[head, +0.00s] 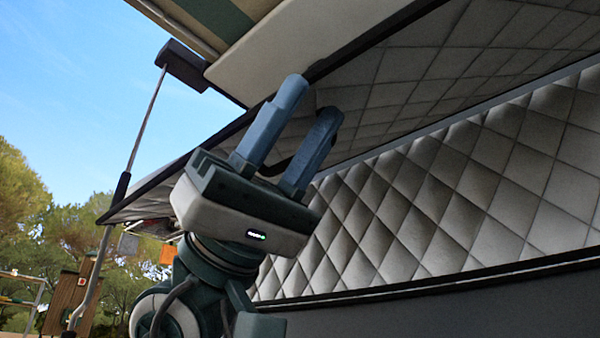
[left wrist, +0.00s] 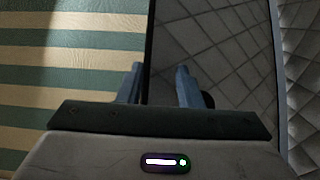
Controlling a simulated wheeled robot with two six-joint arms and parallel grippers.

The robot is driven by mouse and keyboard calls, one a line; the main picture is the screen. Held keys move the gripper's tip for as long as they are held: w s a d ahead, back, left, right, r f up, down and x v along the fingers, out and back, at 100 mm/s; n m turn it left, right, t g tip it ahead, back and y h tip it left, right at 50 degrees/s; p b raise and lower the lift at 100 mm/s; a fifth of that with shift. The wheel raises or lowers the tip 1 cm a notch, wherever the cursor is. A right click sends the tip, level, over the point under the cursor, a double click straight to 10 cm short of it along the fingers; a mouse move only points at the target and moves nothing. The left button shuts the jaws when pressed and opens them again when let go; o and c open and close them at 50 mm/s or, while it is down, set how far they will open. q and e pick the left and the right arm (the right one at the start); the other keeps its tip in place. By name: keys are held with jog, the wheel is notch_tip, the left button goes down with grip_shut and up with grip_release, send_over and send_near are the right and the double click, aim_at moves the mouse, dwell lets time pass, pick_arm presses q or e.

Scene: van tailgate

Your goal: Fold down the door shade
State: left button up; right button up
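A quilted grey panel (head: 430,80) with a dark rim slants overhead in the head view; it looks like the door shade, though I cannot be sure. It also shows in the left wrist view (left wrist: 215,45). My left gripper (head: 308,100) is raised at its dark edge, fingers pointing up and apart. In the left wrist view the gripper (left wrist: 158,80) has one finger over the stripes and one over the quilted side, with the dark edge between. Contact cannot be told. A small dark part shows beside the right-hand finger, partly hidden. My right gripper is not in view.
A second quilted wall (head: 450,195) runs along the right, below the overhead panel. A cream board (head: 310,40) and a green-and-beige striped surface (left wrist: 75,60) lie above and left. A thin strut (head: 147,120) stands at left, with open sky beyond.

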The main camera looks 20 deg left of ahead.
pick_arm(q)
jog(key=shift+s+d, duration=0.35)
jog(key=shift+s, duration=0.35)
jog(key=w+a+f+b, duration=0.4)
jog(key=w+a+f, duration=0.2)
jog(key=a+f, duration=0.1)
jog(key=shift+w+f, duration=0.3)
jog(key=shift+w, duration=0.05)
dwell(0.7)
dwell(0.4)
